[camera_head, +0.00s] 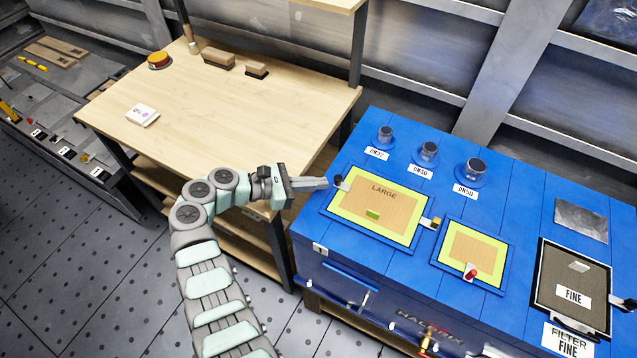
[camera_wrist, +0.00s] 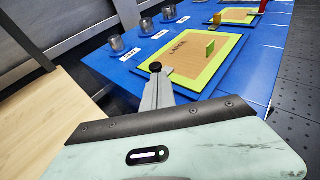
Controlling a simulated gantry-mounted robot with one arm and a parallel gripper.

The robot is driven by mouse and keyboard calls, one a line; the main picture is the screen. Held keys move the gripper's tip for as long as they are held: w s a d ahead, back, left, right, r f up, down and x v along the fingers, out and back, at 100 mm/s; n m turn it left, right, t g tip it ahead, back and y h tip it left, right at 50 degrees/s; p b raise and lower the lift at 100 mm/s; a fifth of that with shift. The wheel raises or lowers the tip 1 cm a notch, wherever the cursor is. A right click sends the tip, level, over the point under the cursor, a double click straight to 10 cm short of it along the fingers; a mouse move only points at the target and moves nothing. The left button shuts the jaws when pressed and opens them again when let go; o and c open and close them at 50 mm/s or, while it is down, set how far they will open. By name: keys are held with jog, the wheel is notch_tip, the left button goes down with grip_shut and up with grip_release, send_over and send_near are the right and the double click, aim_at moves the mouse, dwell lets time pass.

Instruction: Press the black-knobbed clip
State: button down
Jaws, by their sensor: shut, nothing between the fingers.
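My gripper (camera_head: 325,183) is shut and empty, pointing right at the clip from the left edge of the cabinet. In the wrist view my closed fingers (camera_wrist: 157,84) reach up to the knob and hide the clip's lower part. I cannot tell whether they touch it.
A yellow-knobbed clip (camera_head: 436,222) sits at the LARGE panel's right side. A red-knobbed clip (camera_head: 471,273) is on the smaller panel (camera_head: 448,263). Dark cylindrical ports (camera_head: 428,151) stand behind. A wooden table (camera_head: 230,110) is to the left.

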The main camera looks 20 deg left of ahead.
jog(key=v, duration=1.2)
jog(key=shift+a+f, duration=0.1)
jog(key=shift+f, duration=0.1)
